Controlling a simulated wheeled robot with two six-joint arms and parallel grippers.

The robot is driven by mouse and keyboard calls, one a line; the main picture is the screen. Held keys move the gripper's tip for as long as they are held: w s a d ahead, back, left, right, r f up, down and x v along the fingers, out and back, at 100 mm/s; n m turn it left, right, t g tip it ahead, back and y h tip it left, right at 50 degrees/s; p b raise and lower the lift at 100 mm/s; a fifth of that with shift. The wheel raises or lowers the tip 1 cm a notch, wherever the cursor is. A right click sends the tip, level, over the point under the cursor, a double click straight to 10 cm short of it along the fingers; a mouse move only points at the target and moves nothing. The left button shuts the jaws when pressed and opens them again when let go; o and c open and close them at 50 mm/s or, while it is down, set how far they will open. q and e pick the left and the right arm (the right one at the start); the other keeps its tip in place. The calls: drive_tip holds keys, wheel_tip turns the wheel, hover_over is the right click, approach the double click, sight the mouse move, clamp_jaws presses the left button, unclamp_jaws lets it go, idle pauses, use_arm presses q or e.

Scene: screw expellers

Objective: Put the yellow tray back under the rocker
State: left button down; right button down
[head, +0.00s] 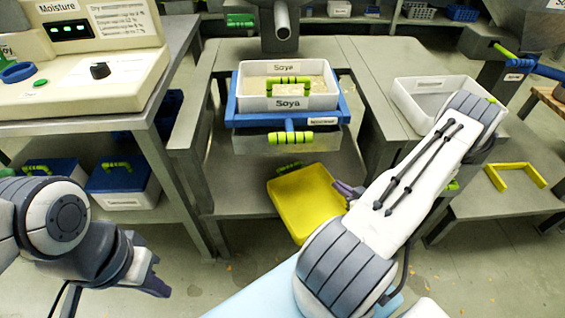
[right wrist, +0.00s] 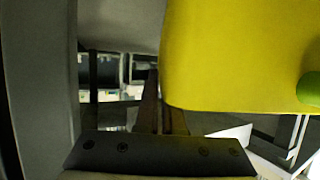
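The yellow tray (head: 305,205) is tilted at the front edge of the middle bench's lower shelf, with a green handle at its far side. It also fills the upper right of the right wrist view (right wrist: 235,55). My right gripper (head: 346,190) is at the tray's right edge. In the right wrist view its fingers (right wrist: 162,105) are close together on the tray's wall. The blue-framed unit (head: 238,119), apparently the rocker, sits above on the bench with a white Soya box (head: 291,102) on it. My left gripper (head: 152,284) hangs at lower left, away from everything; its finger gap is unclear.
The lower shelf (head: 238,190) has bare room under the blue-framed unit. A moisture meter (head: 80,60) stands on the left table, with blue-lidded boxes (head: 122,187) below. A white bin (head: 430,85) is at right. A yellow frame (head: 516,177) lies on the right bench's shelf.

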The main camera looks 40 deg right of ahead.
drive_tip(key=w+d+b, duration=0.1)
drive_tip(key=w, duration=0.5)
drive_tip(key=w+d+b, duration=0.1)
drive_tip(key=w, duration=0.4)
drive_tip(key=w+d+b, duration=0.1)
drive_tip(key=w, duration=0.5)
drive_tip(key=shift+w, duration=0.35)
wheel_tip(320, 180, down, 4)
drive_tip(key=shift+r+b, duration=0.2)
drive_tip(key=shift+b, duration=0.65)
drive_tip(key=shift+r, duration=0.15)
drive_tip(key=shift+f, duration=0.2)
drive_tip(key=c, duration=1)
unclamp_jaws()
drive_tip(key=shift+s, duration=0.1)
drive_tip(key=shift+c, duration=0.2)
drive_tip(key=shift+r, duration=0.1)
